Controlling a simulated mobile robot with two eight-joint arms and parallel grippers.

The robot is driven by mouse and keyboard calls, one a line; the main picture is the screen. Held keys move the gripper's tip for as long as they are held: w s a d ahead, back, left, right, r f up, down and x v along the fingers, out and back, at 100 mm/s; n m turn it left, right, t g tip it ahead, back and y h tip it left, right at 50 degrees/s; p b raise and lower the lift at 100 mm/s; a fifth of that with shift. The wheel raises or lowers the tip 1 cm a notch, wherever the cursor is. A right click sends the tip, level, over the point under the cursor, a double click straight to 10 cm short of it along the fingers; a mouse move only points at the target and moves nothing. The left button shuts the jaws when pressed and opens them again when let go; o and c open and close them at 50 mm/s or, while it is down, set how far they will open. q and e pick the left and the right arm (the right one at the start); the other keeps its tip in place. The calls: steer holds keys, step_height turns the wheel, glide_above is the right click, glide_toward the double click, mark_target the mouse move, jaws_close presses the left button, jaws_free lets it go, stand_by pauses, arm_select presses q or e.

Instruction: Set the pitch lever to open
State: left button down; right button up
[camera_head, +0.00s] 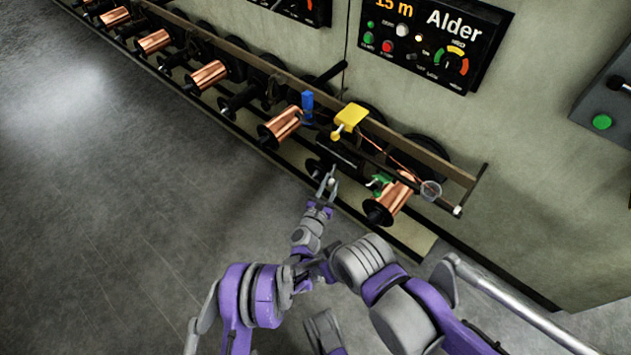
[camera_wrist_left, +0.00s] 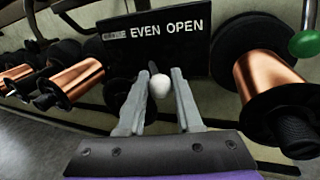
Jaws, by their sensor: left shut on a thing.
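The pitch lever shows in the left wrist view as a white round knob (camera_wrist_left: 159,87) on a short dark stem. Behind it is a black plate (camera_wrist_left: 190,58) with the words EVEN and OPEN, and a small unreadable word at their left. The knob appears below the gap between EVEN and OPEN; its exact setting is unclear. My left gripper (camera_wrist_left: 158,90) is shut on the knob, one finger on each side. In the head view my left gripper (camera_head: 329,183) reaches the front of the rack, between two copper spools. My right gripper is not in view.
Copper spools (camera_head: 284,124) (camera_head: 395,196) flank the lever, and several more run to the upper left. A yellow block (camera_head: 350,118) and a blue part (camera_head: 307,104) sit above. A black Alder panel (camera_head: 436,40) is on the wall. The grey floor (camera_head: 130,210) at left is clear.

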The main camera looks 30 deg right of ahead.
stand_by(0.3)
arm_select(q)
steer(key=c, duration=0.6)
jaws_free()
steer(key=p+v, duration=0.1)
steer(key=v, duration=1)
steer(key=shift+s+d, duration=0.1)
steer(key=shift+d, duration=0.05)
